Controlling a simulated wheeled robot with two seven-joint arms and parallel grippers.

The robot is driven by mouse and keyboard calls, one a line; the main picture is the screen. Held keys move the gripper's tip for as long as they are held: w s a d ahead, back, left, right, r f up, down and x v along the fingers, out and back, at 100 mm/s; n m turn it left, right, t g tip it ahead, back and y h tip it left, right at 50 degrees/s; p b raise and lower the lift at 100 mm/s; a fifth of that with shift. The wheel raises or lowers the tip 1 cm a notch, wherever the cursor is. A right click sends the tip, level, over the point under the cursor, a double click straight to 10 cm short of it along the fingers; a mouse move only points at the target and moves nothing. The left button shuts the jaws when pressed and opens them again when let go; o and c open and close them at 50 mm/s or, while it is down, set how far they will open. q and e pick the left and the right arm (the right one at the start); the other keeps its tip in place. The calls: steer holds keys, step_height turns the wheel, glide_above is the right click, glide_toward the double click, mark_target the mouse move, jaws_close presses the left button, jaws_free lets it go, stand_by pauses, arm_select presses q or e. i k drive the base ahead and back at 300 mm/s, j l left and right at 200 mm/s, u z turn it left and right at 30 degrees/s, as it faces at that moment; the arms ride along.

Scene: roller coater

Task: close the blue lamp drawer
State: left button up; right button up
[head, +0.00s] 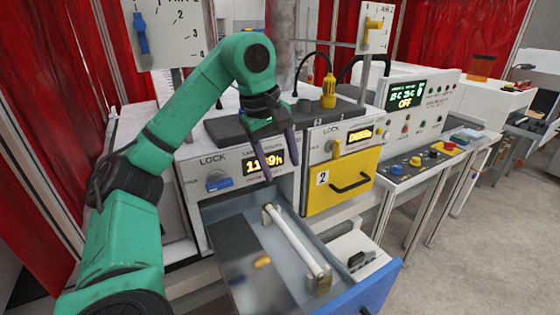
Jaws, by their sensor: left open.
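The blue lamp drawer (354,296) is pulled out towards me from the left bay of the machine. Its blue front is at the lower right of the drawer, partly cut off by the picture's bottom edge. A lamp tube (296,241) lies in the open drawer between two end holders. My left gripper (280,171) hangs open and empty above the rear of the drawer, in front of the lock panel, apart from the blue front. A blue lock knob (219,181) is beside the display left of the gripper. My right gripper is not in view.
A shut yellow drawer (342,182) marked 2 sits to the right. A yellow connector (328,92) stands on the machine top. A control panel (428,160) with coloured buttons is farther right. Grey floor (470,255) lies free at the right.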

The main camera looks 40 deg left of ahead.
mark_target(261, 273)
steer(key=k+l, duration=0.5)
steer(key=l, duration=0.15)
steer(key=k+l, duration=0.5)
steer(key=l, duration=0.15)
steer(key=k+l, duration=0.55)
steer(key=l, duration=0.1)
